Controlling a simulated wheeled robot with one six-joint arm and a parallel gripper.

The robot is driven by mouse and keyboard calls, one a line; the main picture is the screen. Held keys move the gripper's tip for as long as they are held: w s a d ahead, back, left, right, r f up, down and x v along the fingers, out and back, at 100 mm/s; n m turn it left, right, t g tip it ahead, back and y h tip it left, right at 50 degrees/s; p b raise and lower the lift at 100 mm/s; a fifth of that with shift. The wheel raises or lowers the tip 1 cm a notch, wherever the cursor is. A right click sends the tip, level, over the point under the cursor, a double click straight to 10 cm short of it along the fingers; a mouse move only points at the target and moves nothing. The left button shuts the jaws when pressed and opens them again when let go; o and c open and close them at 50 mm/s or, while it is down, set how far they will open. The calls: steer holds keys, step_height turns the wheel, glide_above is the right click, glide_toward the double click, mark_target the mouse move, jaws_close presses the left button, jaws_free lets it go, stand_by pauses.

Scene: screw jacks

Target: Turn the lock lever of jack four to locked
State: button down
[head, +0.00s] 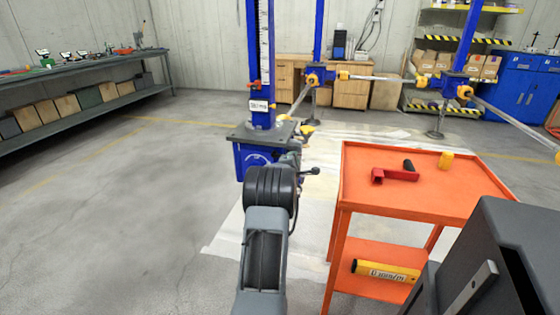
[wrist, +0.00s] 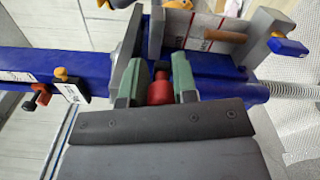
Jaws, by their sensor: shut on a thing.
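In the wrist view my gripper (wrist: 157,78) has its two green-padded fingers closed on a red knob (wrist: 160,93) at the blue jack. I cannot tell from this view whether that knob belongs to the lock lever. The jack's blue column (wrist: 200,72) runs across behind the fingers. In the head view the blue jack (head: 260,110) stands beyond my arm, with a tag too small to read. My arm hides the gripper there.
An orange cart (head: 430,205) stands right of my arm, with a red and black tool (head: 393,174) and a yellow piece (head: 446,160) on top. A black-knobbed handle (head: 315,171) sticks out beside my arm. Other blue jacks stand behind. Floor at left is clear.

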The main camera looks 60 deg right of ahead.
steer(key=shift+s+f, duration=0.2)
steer(key=shift+f, duration=0.15)
steer(key=c, duration=1.1)
jaws_free()
steer(key=shift+r, duration=0.1)
steer(key=shift+o, duration=0.6)
steer(key=shift+w+r, duration=0.15)
steer(key=shift+a, duration=0.1)
steer(key=s+a+p, duration=0.2)
steer(key=a, duration=1.1)
steer(key=shift+s+a, duration=0.2)
steer(key=shift+s, duration=0.05)
